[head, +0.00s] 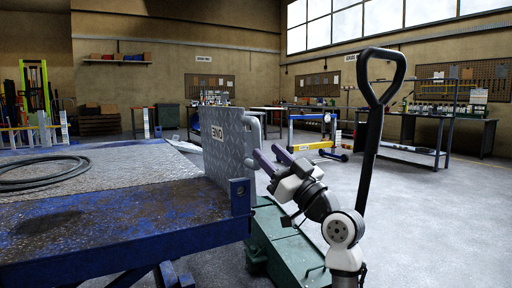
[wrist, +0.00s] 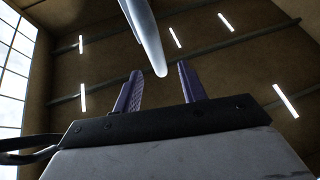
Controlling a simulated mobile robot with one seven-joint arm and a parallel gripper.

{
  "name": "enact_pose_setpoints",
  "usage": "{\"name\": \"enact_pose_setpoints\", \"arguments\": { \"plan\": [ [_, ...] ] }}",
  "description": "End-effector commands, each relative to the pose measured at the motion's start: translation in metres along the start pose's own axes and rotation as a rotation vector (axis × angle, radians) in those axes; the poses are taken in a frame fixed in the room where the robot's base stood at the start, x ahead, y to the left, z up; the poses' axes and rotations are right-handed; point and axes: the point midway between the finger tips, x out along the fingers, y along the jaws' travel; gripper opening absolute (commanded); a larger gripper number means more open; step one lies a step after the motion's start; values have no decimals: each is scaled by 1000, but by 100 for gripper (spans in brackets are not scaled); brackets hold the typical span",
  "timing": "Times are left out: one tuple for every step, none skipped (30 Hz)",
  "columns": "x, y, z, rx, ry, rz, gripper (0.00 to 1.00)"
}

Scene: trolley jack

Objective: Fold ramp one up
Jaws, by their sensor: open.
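Contact cannot be told.
A coiled dark hose (head: 45,173) lies on the platform. A black loop-topped handle (head: 372,130) rises close to the right of my arm. The floor farther right is clear. Workbenches line the back.

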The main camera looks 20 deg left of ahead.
Motion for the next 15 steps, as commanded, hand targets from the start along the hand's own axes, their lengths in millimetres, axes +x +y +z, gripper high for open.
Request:
{"name": "enact_pose_setpoints", "arguments": {
  "plan": [
    [-10,2,-8,-2,-1,3,41],
    [-17,2,-11,-2,-1,3,41],
    [-24,2,-16,-2,0,3,41],
    [-30,3,-19,-2,-1,3,41],
    [-35,3,-21,-2,-1,3,41],
    [-42,3,-25,-2,-1,3,41],
    [-46,3,-27,-1,-1,2,41],
    [-50,3,-29,-1,-1,2,41],
    [-54,4,-32,-1,-1,2,41],
    [-57,4,-34,-1,0,2,41],
    [-60,4,-35,0,0,2,41],
    [-62,4,-36,1,-1,1,41],
    [-64,4,-36,1,-2,1,41],
    [-65,4,-37,1,-2,0,41],
    [-66,4,-37,1,-2,0,41]
  ]
}}
